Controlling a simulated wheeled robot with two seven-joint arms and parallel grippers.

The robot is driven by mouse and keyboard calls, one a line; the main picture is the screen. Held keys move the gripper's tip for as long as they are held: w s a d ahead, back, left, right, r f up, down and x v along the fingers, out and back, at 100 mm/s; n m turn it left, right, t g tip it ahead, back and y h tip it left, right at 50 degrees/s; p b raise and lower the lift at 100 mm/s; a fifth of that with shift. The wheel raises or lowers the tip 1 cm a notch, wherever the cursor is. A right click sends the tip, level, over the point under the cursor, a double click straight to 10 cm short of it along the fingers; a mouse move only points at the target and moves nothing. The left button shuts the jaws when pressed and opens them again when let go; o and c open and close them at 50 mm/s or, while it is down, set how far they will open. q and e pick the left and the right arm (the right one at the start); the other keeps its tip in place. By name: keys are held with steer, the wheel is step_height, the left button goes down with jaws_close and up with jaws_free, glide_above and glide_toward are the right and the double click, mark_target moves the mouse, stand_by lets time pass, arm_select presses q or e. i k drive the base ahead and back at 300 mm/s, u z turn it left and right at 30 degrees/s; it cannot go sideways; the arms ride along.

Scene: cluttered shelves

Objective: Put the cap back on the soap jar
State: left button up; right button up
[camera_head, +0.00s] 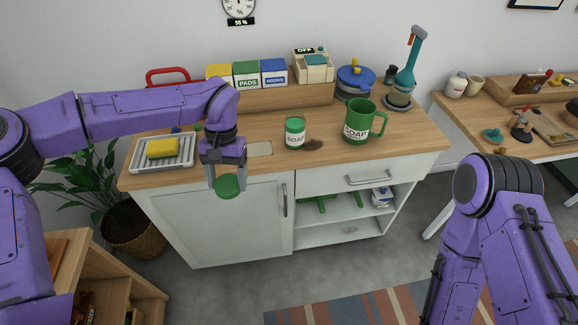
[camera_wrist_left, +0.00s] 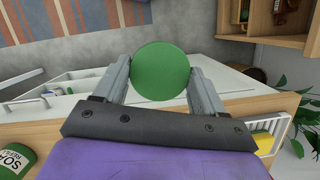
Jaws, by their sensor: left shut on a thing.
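My left gripper (camera_head: 228,184) is shut on a round green cap (camera_head: 228,187), held in front of the counter's front edge. The cap also shows between the fingers in the left wrist view (camera_wrist_left: 160,71), its flat round face toward the camera. The soap jar (camera_head: 294,133), a small green container with a pale "SOAP" label, stands upright on the counter to the right of my left gripper. A larger green mug (camera_head: 360,122) also labelled "SOAP" stands farther right. My right arm shows at the right of the head view, but its gripper is out of view.
A sponge (camera_head: 163,148) lies on a white drying rack (camera_head: 180,160) at the left.

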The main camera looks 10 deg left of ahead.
mark_target(294, 120)
steer(key=k, duration=0.85)
steer(key=u, duration=1.05)
steer(key=i, duration=1.7)
steer(key=z, duration=1.15)
